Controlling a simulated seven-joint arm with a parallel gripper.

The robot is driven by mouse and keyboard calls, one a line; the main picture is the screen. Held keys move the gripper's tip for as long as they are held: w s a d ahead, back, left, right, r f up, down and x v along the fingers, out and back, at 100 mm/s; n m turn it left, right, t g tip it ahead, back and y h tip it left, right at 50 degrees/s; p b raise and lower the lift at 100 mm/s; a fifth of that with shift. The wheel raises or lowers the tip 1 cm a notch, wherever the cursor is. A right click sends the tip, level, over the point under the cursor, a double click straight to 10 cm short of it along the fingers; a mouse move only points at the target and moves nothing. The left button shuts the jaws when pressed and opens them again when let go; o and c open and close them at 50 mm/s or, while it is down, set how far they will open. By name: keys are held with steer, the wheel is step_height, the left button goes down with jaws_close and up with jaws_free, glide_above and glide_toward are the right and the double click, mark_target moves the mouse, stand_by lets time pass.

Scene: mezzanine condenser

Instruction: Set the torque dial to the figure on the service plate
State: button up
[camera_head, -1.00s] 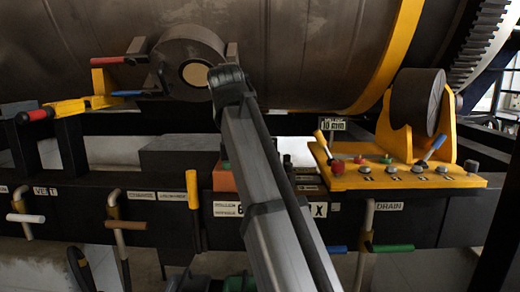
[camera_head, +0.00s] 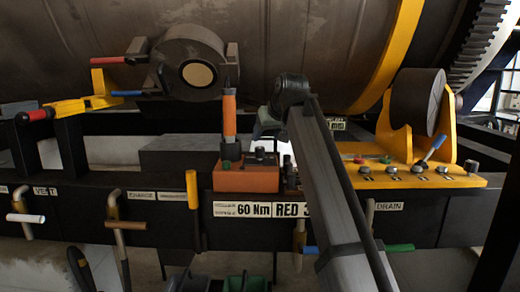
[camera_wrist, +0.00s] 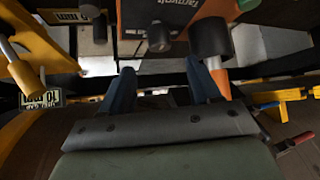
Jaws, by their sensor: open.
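The service plate (camera_head: 255,210) on the dark beam reads "60 Nm"; the plate beside it (camera_head: 290,210) reads "RED 3", with its right end hidden by my arm. Above sits an orange block (camera_head: 240,178) with an upright orange-handled tool (camera_head: 229,115) and small black knobs (camera_head: 262,154) on top. I cannot tell which part is the torque dial, and no dial figure is readable. My gripper (camera_head: 266,126) is above and right of the block. In the wrist view my gripper (camera_wrist: 158,70) shows two blue fingers apart, empty, with a black knob (camera_wrist: 160,37) beyond them.
A yellow panel (camera_head: 440,180) with several knobs and levers stands at right. A large drum (camera_head: 300,50) fills the back. Coloured-handled levers, such as a yellow one (camera_head: 193,190), line the beam. A grey box (camera_head: 178,153) stands left of the orange block.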

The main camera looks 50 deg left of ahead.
mark_target(260, 148)
steer(key=x, duration=0.9)
steer(key=shift+f, duration=0.1)
steer(key=c, duration=1)
steer(key=shift+n, duration=0.3)
steer(key=n+g, duration=0.3)
steer(key=n, duration=0.1)
steer(key=shift+w+a+g+y, duration=0.1)
steer(key=shift+w+g+y, duration=0.05)
steer(key=shift+g+y, duration=0.2)
steer(key=shift+n+g, duration=1.45)
steer(key=shift+n, duration=0.55)
steer(key=shift+h, duration=0.45)
